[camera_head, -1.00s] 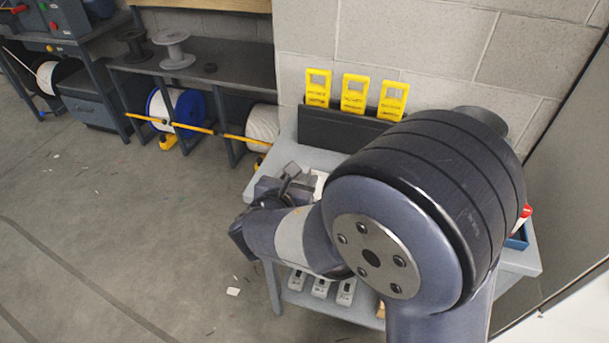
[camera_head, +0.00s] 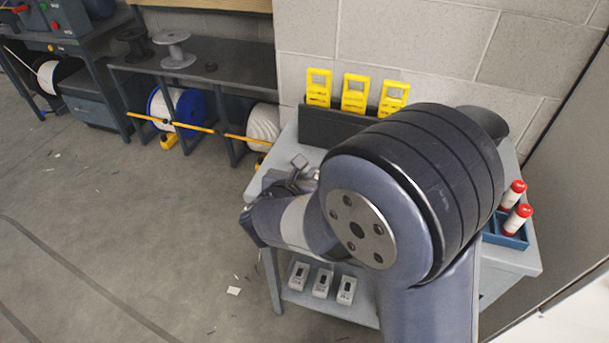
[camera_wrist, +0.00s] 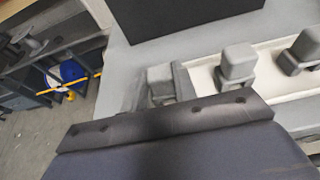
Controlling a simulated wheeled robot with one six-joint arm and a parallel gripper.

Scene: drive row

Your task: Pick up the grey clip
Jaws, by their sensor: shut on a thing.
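In the wrist view, my gripper (camera_wrist: 160,97) is shut on a grey clip (camera_wrist: 160,76), a small blocky piece whose top shows between the fingers. Two similar grey clips (camera_wrist: 238,62) (camera_wrist: 303,47) stand to the right on a white strip (camera_wrist: 205,78). My wrist housing hides the lower part of the held clip, so I cannot tell how far it is from the surface. In the head view, my gripper (camera_head: 290,182) is over the left part of the grey table, with a small grey block (camera_head: 299,161) at its tip. My arm hides much of the tabletop.
A black rack (camera_head: 330,127) with yellow tags (camera_head: 354,93) stands at the table's back. A blue tray (camera_head: 508,236) with red-capped tubes (camera_head: 515,219) is at right. Pale devices (camera_head: 322,283) lie on the lower shelf. Floor at left is open.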

